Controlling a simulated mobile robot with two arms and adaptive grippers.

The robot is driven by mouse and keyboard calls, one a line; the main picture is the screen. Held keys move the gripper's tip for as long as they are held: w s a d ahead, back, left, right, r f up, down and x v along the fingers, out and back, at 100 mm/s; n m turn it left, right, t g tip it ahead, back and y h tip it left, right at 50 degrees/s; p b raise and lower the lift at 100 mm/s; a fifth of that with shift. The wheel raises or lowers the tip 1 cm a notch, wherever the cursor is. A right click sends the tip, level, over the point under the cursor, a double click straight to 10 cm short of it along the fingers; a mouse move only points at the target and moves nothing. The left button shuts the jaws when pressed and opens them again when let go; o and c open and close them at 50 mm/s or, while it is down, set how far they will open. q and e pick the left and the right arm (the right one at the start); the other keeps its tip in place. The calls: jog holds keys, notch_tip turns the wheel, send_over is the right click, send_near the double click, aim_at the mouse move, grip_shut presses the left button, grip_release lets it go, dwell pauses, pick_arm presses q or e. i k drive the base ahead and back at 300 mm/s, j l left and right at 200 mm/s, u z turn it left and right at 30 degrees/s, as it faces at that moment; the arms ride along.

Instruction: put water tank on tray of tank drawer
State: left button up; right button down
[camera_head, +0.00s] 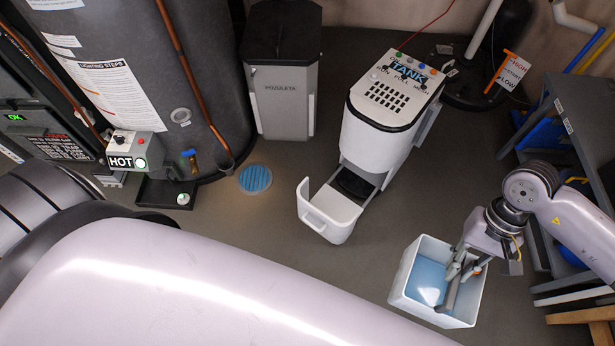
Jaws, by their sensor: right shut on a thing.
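The water tank (406,283) is a white open-topped box with blue water inside, at the lower right. My right gripper (456,279) reaches down over its right part and is shut on the tank; the exact contact is hard to make out. The tank drawer (330,212) is pulled out from the white unit labelled TANK (376,142), up and to the left of the water tank. Its dark tray (353,185) shows behind the white drawer front and holds no tank. My left gripper is out of view.
A grey-black bin (283,100) stands left of the TANK unit. A large boiler (150,80) fills the upper left. A round blue floor drain (255,179) lies between. A dark shelf (575,130) stands at right. Floor between water tank and drawer is clear. My arm covers the foreground.

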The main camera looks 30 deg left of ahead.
aim_at(332, 210)
jog(key=j, duration=1)
jog(key=i+j, duration=0.15)
jog(key=j, duration=0.8)
jog(key=i+j, duration=0.1)
jog(key=j, duration=0.15)
jog(key=i+j, duration=0.1)
jog(key=j, duration=0.15)
